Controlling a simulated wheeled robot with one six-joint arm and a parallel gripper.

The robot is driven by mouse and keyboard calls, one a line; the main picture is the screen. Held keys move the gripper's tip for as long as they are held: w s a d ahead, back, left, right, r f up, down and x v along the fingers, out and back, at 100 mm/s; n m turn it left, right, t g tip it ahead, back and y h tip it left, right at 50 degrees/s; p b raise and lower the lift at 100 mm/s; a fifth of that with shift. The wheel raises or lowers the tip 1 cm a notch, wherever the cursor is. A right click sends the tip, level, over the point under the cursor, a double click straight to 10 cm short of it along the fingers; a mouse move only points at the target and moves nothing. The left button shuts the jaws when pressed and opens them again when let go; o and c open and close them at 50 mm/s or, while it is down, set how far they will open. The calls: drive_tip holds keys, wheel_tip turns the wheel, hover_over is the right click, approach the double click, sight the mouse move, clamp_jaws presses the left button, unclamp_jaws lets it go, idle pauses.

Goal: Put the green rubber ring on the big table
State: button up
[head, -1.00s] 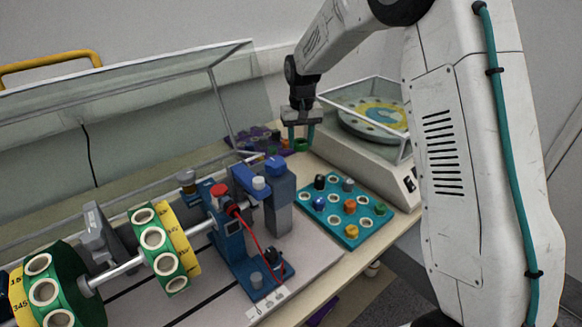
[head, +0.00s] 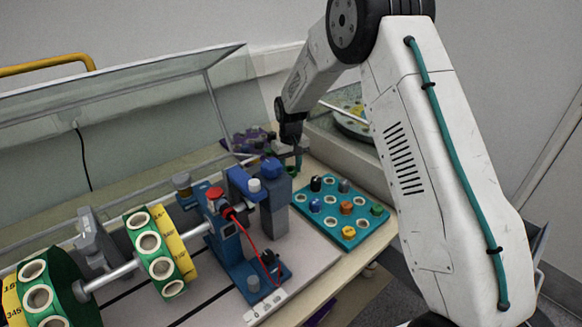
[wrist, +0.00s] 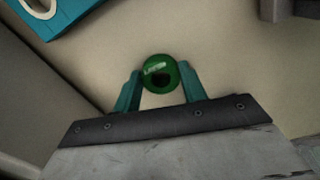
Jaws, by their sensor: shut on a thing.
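The green rubber ring (wrist: 161,73) is a small glossy ring with a dark hole, held between the two teal fingertips in the wrist view. My gripper (wrist: 161,84) is shut on it. In the head view my gripper (head: 297,158) points down between the machine and the back wall side, with the ring partly hidden at its tips. The big table (head: 350,268) is a pale wooden top; its bare beige surface (wrist: 100,62) lies under the ring in the wrist view. I cannot tell whether the ring touches it.
A teal tray (head: 331,222) with colored knobs stands right of the gripper.

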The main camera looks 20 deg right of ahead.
sight(290, 170)
drive_tip(key=o, duration=0.9)
drive_tip(key=shift+f, duration=0.1)
drive_tip(key=shift+o, duration=0.2)
wheel_tip(290, 170, up, 12)
drive_tip(key=shift+r, duration=0.25)
